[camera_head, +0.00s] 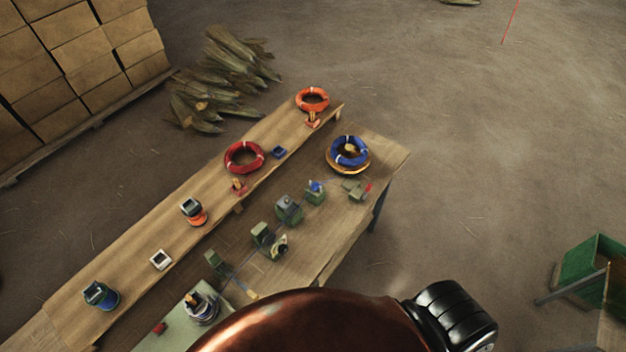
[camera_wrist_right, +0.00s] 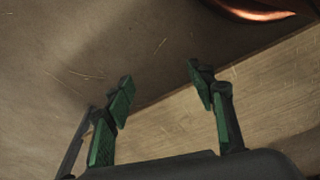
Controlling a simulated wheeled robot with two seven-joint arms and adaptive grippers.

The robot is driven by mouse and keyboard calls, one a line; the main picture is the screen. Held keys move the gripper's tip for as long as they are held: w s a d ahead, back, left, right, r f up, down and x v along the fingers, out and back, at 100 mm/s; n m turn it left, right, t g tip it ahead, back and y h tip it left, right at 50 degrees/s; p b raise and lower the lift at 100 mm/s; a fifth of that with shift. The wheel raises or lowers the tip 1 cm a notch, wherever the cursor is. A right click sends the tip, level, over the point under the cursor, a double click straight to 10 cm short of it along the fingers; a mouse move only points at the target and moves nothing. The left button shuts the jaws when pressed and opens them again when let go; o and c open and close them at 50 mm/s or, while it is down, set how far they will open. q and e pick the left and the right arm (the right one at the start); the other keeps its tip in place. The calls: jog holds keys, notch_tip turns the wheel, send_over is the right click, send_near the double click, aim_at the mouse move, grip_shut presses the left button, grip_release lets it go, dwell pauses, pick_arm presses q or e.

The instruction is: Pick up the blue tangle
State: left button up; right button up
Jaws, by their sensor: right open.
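The blue tangle (camera_head: 361,156) is a blue ring-shaped coil with white bands. It lies flat on a round wooden base at the far right end of the workbench (camera_head: 318,262), around a small light-brown hub. My right gripper (camera_wrist_right: 163,90) shows in the right wrist view with its two green-padded fingers spread apart and nothing between them. Below the fingers are a plank edge and brown floor. The blue tangle is not in the wrist view. My right gripper's fingers do not show in the head view, and my left gripper is in neither view.
A red coil (camera_head: 233,167) and an orange coil (camera_head: 312,106) lie on the long narrow plank bench (camera_head: 130,245). Green devices (camera_head: 288,211) stand on the workbench near the blue coil. A green crate (camera_head: 580,258) is at right.

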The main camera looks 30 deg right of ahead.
jog(key=w+a+r+t+p, duration=0.1)
jog(key=w+r+p, duration=0.3)
jog(key=r, duration=1)
jog(key=w+a+r+n+t+p, duration=0.15)
jog(key=w+r, duration=0.45)
jog(key=r, duration=0.8)
jog(key=w+a+r+m+p, duration=0.1)
jog(key=w+r+p, duration=0.35)
jog(key=r, duration=0.95)
jog(key=w+a+n+y, duration=0.3)
jog(key=w+a, duration=0.2)
jog(key=w, duration=0.5)
jog(key=h, duration=0.1)
send_near(317, 184)
notch_tip(317, 184, down, 2)
jog(key=a, duration=0.1)
jog(key=shift+g, duration=0.25)
jog(key=shift+w+d+p+x, duration=0.1)
jog(key=shift+w+p+x, duration=0.15)
jog(key=shift+x, duration=1.05)
jog(key=shift+w+d+p+x, duration=0.1)
jog(key=shift+p+x, duration=0.3)
jog(key=shift+x, duration=0.9)
jog(key=shift+w+d+p+x, duration=0.1)
jog(key=shift+w+p+x, duration=0.15)
jog(key=shift+x, duration=1.05)
jog(key=shift+r, duration=0.15)
jog(key=shift+s, duration=0.1)
jog(key=shift+c, duration=0.4)
